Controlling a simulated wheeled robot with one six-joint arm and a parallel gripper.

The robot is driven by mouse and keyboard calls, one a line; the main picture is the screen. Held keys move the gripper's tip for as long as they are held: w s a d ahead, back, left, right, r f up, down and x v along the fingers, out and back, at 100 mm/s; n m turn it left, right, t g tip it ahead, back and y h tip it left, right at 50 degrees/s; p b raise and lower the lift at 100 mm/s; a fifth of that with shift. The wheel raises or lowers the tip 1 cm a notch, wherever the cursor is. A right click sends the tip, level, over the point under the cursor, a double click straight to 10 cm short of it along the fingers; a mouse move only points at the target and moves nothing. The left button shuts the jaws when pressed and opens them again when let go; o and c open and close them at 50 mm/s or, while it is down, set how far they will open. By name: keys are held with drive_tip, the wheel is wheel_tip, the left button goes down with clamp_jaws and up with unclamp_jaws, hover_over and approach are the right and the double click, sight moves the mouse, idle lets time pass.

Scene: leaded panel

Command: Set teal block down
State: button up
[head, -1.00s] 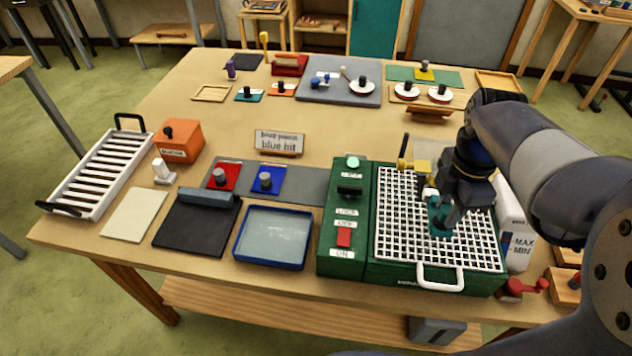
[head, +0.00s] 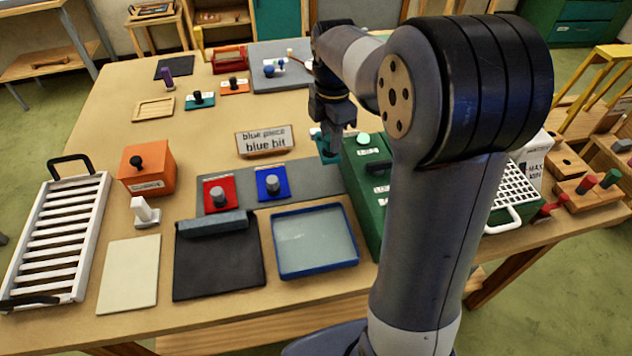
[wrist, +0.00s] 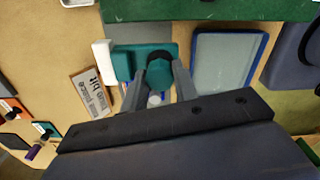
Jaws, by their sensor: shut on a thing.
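A teal block (head: 326,150) hangs in my gripper (head: 338,128), near the left side of the green machine (head: 362,190). In the wrist view, my gripper (wrist: 162,88) is shut on the block's dark teal knob, and the flat teal body (wrist: 123,64) shows past the fingers. The block appears raised above the table, but its exact height is unclear. A small sign (head: 265,140) reading "blue piece blue bit" stands to its left. My arm hides much of the machine in the head view.
A grey strip (head: 240,187) bears a red block (head: 213,202) and a blue block (head: 286,188). A blue-rimmed tray (head: 315,272) lies in front. Farther back are a small teal plate (head: 189,101) and a wooden frame (head: 140,115). Bare tabletop lies behind the sign.

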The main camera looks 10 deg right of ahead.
sight(325, 153)
drive_tip(key=shift+w+a+f, duration=0.3)
drive_tip(key=shift+w+f, duration=0.6)
drive_tip(key=shift+f, duration=0.05)
wheel_tip(325, 153, down, 5)
drive_tip(key=shift+f, duration=0.1)
drive_tip(key=shift+f+p, duration=0.35)
drive_tip(key=shift+f, duration=1.6)
drive_tip(key=shift+f, duration=0.1)
drive_tip(key=o, duration=0.9)
wheel_tip(325, 153, up, 12)
drive_tip(key=shift+r+b, duration=0.15)
drive_tip(key=shift+b, duration=0.15)
